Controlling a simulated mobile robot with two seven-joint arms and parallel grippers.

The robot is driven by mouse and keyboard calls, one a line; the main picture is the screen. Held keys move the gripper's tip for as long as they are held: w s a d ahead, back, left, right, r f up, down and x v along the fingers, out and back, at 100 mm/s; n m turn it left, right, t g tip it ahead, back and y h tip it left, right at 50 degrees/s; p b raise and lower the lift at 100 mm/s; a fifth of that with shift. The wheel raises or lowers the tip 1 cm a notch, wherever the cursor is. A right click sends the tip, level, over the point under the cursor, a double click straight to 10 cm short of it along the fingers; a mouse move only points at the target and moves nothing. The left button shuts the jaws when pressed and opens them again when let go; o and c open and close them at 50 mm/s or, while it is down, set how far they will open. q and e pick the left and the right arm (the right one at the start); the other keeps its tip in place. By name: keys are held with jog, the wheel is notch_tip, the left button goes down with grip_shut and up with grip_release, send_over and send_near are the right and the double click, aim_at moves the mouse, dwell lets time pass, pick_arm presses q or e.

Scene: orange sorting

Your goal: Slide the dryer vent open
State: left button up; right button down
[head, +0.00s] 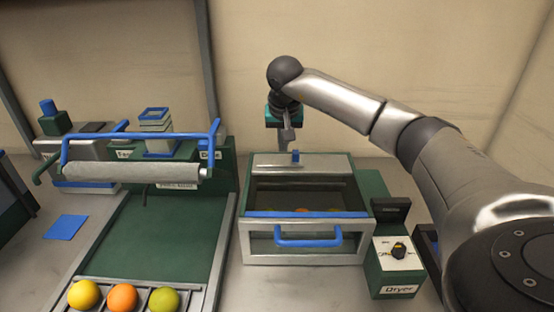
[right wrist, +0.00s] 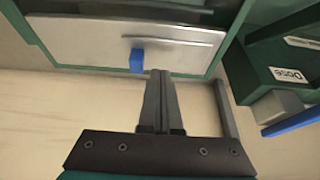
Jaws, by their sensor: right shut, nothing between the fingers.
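The dryer (head: 305,251) is a box with a glass front and a blue front handle (head: 308,241). At its back top lies a pale metal vent plate (head: 270,161) with a small upright blue knob (head: 295,156). The plate (right wrist: 185,42) and knob (right wrist: 137,60) also show in the right wrist view. My right gripper (head: 289,143) is above the dryer's back edge, pointing down. In the right wrist view its fingers (right wrist: 160,74) are shut and empty, just right of the knob with a small gap. My left gripper is not in view.
Oranges show inside the dryer (head: 302,209). A dryer control box (head: 398,262) with a black dial stands at its right. At left are a green sorting ramp (head: 150,235), a roller (head: 135,172) with a blue bar, and several fruits in a rack (head: 122,297).

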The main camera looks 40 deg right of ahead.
jog(key=shift+f+b, duration=0.5)
jog(key=shift+f, duration=0.8)
jog(key=shift+d, duration=0.1)
jog(key=shift+s+d, duration=1.8)
jog(key=shift+d, duration=0.3)
jog(key=shift+s+d, duration=1.1)
jog(key=shift+d, duration=0.2)
jog(key=shift+s+d, duration=1.1)
jog(key=shift+d, duration=0.15)
notch_tip(320, 180, up, 7)
jog(key=p, duration=0.7)
jog(key=shift+w+a, duration=0.35)
jog(key=shift+a, duration=0.05)
